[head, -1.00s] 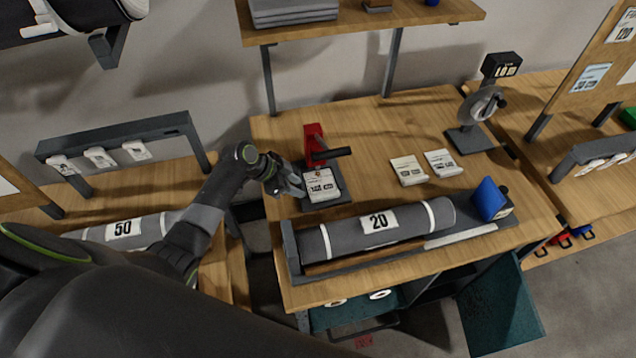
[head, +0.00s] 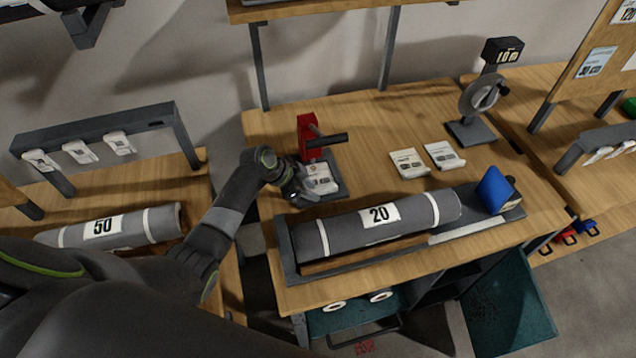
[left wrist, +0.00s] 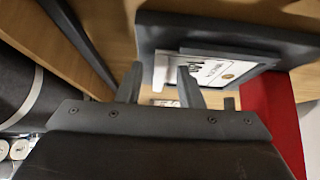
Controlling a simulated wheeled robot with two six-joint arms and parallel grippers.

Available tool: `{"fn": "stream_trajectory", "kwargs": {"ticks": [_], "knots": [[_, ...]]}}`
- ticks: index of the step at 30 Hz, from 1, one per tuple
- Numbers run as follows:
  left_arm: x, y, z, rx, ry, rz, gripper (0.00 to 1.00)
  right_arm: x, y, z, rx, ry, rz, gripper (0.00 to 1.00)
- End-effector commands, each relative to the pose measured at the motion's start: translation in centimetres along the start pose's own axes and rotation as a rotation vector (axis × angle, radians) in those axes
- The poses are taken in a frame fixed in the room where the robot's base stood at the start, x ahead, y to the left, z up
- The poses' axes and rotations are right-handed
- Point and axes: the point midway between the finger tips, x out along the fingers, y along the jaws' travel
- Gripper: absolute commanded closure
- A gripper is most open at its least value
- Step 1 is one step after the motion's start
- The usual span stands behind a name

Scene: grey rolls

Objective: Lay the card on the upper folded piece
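The white printed card (head: 322,180) lies on the dark base plate of a red hand press (head: 309,140). In the left wrist view the card (left wrist: 222,72) lies just beyond my fingertips, on the dark plate. My left gripper (head: 303,190) is at the card's left edge, low over the plate. In the left wrist view my left gripper's fingers (left wrist: 160,85) stand apart, with a white edge showing between them; I cannot tell whether they touch it. The folded pieces on the upper shelf (head: 340,10) are almost wholly out of frame. My right gripper is not in view.
Two more cards (head: 409,163) lie to the right. A roll labelled 50 (head: 110,228) lies on the left bench.

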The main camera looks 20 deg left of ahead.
Motion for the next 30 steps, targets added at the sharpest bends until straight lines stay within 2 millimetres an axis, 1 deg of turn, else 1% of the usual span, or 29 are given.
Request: {"fn": "stream_trajectory", "kwargs": {"ticks": [1, 6, 8, 9, 30], "knots": [[0.05, 0.08, 0.15, -0.002, -0.003, 0.002, 0.68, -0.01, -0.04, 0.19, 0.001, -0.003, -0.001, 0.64], [0.06, 0.10, 0.20, -0.003, -0.003, 0.003, 0.91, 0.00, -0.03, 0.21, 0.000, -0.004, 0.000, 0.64], [0.07, 0.10, 0.22, -0.003, -0.003, 0.003, 0.98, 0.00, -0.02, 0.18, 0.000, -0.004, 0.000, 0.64], [0.07, 0.10, 0.23, -0.003, -0.004, 0.003, 1.00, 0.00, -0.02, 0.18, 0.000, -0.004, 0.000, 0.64], [-0.30, 0.04, -0.09, -0.001, -0.002, 0.002, 1.00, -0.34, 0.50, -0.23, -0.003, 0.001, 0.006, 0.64]]}}
